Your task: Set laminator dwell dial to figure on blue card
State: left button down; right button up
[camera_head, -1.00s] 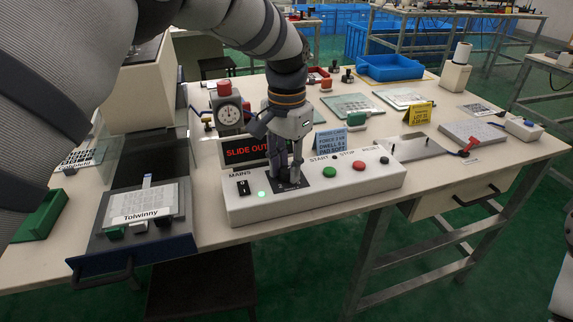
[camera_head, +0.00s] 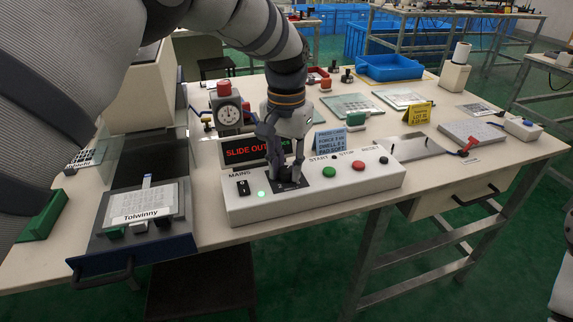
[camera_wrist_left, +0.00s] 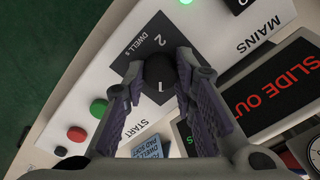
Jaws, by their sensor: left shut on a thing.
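The dwell dial (camera_wrist_left: 160,70) is a round black knob on a dark square plate (camera_wrist_left: 152,38) marked "DWELL s"; the figures 2 and 1 show beside it in the left wrist view. My left gripper (camera_head: 286,174) points down over the white control box (camera_head: 345,191) and is shut on the dial, one finger on each side, as the left wrist view (camera_wrist_left: 162,90) also shows. The fingers hide much of the dial in the head view. The blue card (camera_head: 330,145) stands behind the box; its dwell figure is too small to read surely. My right gripper is not in view.
The box also carries a MAINS switch (camera_head: 243,187), a lit green lamp, a green button (camera_head: 329,171) and a red button (camera_head: 358,166). A "SLIDE OUT" display (camera_head: 243,151) and a gauge (camera_head: 229,113) stand close behind. A yellow card (camera_head: 417,113) stands to the right.

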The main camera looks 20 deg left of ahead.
aim_at(286, 169)
pick_arm(q)
jog(key=c, duration=1.3)
grip_release()
notch_tip(286, 169, up, 12)
